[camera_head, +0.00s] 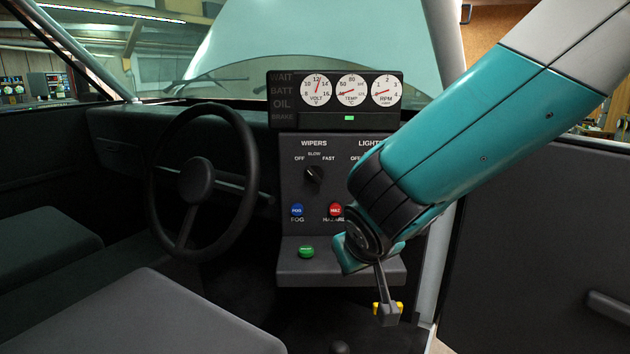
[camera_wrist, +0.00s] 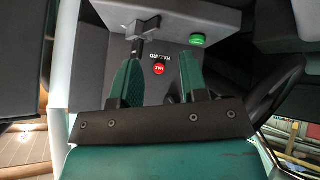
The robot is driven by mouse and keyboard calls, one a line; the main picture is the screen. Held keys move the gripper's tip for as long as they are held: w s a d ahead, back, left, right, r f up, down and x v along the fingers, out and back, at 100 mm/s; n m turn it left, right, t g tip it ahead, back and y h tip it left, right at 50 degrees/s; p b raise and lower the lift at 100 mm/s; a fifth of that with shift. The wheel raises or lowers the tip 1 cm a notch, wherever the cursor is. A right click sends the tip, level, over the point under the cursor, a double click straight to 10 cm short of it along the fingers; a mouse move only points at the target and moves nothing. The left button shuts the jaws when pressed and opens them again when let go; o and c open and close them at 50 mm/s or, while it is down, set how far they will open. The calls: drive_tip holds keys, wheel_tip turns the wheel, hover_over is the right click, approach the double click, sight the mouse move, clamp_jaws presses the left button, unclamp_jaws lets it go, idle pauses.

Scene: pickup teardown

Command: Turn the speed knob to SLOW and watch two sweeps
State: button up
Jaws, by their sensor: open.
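The black speed knob (camera_head: 313,174) sits under the WIPERS label on the grey centre panel, with OFF, SLOW and FAST printed around it. Thin dark wipers (camera_head: 205,81) lie low across the windshield. My gripper (camera_head: 366,250) is below and right of the knob, in front of the panel's lower right part, and apart from the knob. In the wrist view my gripper (camera_wrist: 160,65) is open, with its two teal fingers spread and nothing held between them. The knob is not clearly visible there.
A grey T-shaped lever (camera_head: 387,312) is close to my gripper. Blue FOG (camera_head: 297,210) and red HAZARD (camera_head: 335,210) buttons sit below the knob. A green button (camera_head: 306,252) is on the shelf. The steering wheel (camera_head: 197,181) stands at left, gauges (camera_head: 351,90) above.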

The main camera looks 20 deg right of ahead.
drive_tip(key=w+r+t+h, duration=0.2)
drive_tip(key=w+t, duration=0.2)
drive_tip(key=w, duration=0.2)
drive_tip(key=n+t, duration=0.4)
drive_tip(key=t, duration=0.2)
approach(315, 179)
drive_tip(key=p+x, duration=0.8)
drive_tip(key=x, duration=0.1)
drive_tip(key=shift+w+r, duration=0.1)
drive_tip(key=shift+r, duration=0.1)
drive_tip(key=shift+w+d+f, duration=0.1)
drive_tip(key=shift+w+f, duration=0.05)
drive_tip(key=shift+w, duration=0.3)
clamp_jaws()
